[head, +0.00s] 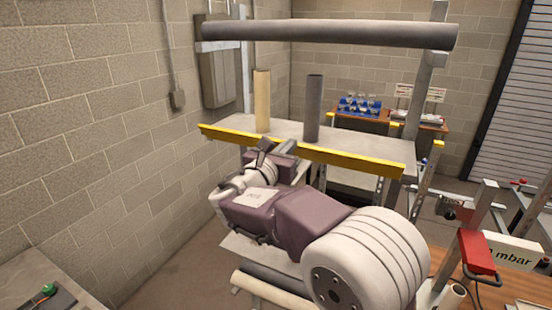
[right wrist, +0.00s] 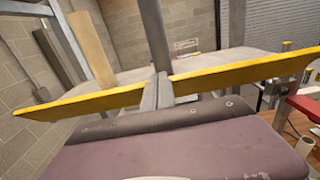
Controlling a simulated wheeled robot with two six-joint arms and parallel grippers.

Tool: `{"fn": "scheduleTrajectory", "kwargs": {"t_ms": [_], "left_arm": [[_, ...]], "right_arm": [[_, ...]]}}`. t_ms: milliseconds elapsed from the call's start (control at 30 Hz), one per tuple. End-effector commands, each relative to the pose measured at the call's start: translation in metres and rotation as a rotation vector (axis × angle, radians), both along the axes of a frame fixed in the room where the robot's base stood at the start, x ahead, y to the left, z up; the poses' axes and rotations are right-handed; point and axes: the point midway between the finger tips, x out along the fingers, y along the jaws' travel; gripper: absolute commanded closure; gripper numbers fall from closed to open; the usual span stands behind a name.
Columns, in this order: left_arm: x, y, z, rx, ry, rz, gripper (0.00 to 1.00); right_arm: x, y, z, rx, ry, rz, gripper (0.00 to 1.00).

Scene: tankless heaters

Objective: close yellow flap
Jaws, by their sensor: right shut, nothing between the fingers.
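The yellow flap (head: 340,159) is a long, narrow yellow strip along the front edge of a grey tabletop. It tilts down toward the right in the head view. In the right wrist view the flap (right wrist: 240,77) spans nearly the whole width. My right gripper (head: 264,145) is shut and empty in front of the flap, left of its middle. In the right wrist view its closed fingers (right wrist: 158,86) overlap the flap and hide a short piece of it. I cannot tell whether they touch it. My left gripper is not in view.
On the grey tabletop (head: 225,127) stand a tan post (head: 262,100) and a dark grey post (head: 313,108). A thick grey pipe (head: 330,34) runs above them. A brick wall is at left.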

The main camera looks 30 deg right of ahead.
Motion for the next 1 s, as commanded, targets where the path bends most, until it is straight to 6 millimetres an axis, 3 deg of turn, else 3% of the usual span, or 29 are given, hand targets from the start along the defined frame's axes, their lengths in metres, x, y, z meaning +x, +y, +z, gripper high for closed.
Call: {"fn": "scheduleTrajectory", "kwargs": {"t_ms": [267,500,1000], "left_arm": [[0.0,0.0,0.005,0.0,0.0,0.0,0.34],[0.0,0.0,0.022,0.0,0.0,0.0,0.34],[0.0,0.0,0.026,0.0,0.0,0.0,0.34]], "right_arm": [[0.011,-0.017,0.018,-0.001,-0.001,-0.002,1.0],[0.02,-0.028,0.029,-0.001,0.002,-0.002,1.0],[0.024,-0.032,0.027,0.029,0.023,0.0,1.0]]}}
